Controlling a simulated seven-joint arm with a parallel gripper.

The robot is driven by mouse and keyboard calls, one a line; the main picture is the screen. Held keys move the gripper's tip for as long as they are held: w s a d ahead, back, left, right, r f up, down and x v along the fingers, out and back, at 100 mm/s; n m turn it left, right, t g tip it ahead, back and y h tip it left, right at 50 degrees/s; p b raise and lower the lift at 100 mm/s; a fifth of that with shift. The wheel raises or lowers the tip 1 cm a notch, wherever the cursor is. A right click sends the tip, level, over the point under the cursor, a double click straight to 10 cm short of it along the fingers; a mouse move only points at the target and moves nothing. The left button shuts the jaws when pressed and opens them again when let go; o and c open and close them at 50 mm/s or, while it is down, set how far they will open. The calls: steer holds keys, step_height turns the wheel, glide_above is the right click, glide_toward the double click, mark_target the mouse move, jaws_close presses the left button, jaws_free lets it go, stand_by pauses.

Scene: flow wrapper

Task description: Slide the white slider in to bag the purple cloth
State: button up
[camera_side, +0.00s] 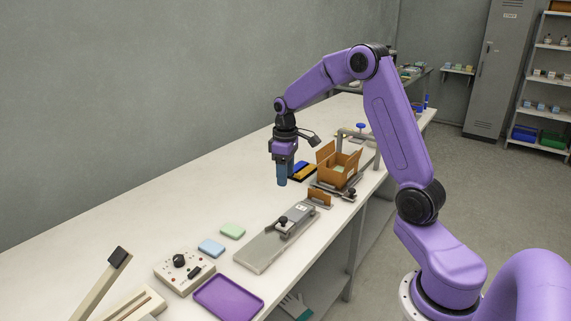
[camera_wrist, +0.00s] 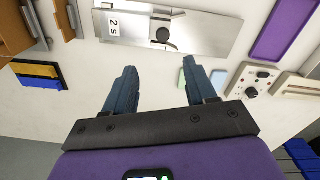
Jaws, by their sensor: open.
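The flat metal wrapper bed (camera_side: 262,252) lies on the table near its front edge, and it also shows in the wrist view (camera_wrist: 215,30). In the wrist view the black knob (camera_wrist: 163,34) is beside a white label. I cannot make out a purple cloth in either view. A green cloth (camera_side: 232,231) and a blue cloth (camera_side: 211,248) lie beside the bed. My gripper (camera_wrist: 161,66) is open and empty. It hangs above the table, behind the bed in the side view, touching nothing.
An open brown carton (camera_side: 336,168) stands beyond the bed. A blue and yellow item (camera_side: 302,170) lies near it. A control box (camera_side: 184,272), a purple tray (camera_side: 228,299) and a lever device (camera_side: 118,258) are at the near end. The table along the wall is clear.

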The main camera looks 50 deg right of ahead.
steer(key=shift+r, duration=1.45)
steer(key=s+a+r+n, duration=0.1)
steer(key=s+a+n, duration=0.1)
steer(key=s+a, duration=0.55)
steer(key=s+a+r+n, duration=0.15)
steer(key=s+a, duration=0.25)
steer(key=a, duration=0.6)
steer(key=s+a+n, duration=0.2)
steer(key=s, duration=0.8)
steer(key=s+a+f+n, duration=0.1)
steer(key=s+n, duration=0.2)
steer(key=s, duration=0.7)
steer(key=shift+s+a+f, duration=0.15)
steer(key=shift+a, duration=0.2)
